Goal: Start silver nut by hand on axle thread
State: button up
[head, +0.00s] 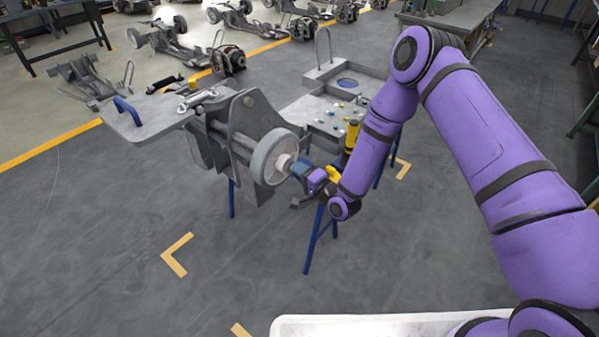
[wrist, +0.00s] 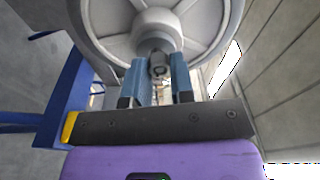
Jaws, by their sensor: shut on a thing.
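The silver nut (wrist: 158,69) is small and grey and sits between the two blue fingers of my gripper (wrist: 159,60) in the wrist view. My gripper (head: 298,168) is shut on it, close in front of the wheel hub (head: 283,165) in the head view. The grey wheel (head: 266,155) stands upright on the axle side of a grey chassis assembly. In the wrist view the pale hub (wrist: 155,20) lies straight ahead of the fingers. The axle thread cannot be made out; nut and fingers cover that spot. I cannot tell whether nut and thread touch.
A grey work plate (head: 318,121) with small parts, beside a yellow-and-black cylinder (head: 352,135), is behind my gripper. Blue stand legs (head: 315,238) are below. A blue handle (head: 128,110) sticks out at left. The floor in front is clear.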

jog(key=shift+m, duration=0.4)
jog(key=m, duration=0.5)
jog(key=shift+a+r+g, duration=0.1)
jog(key=shift+g, duration=0.2)
jog(key=m, duration=0.4)
jog(key=shift+w+m+g, duration=0.1)
jog(key=shift+m+g, duration=0.2)
jog(key=shift+m, duration=0.1)
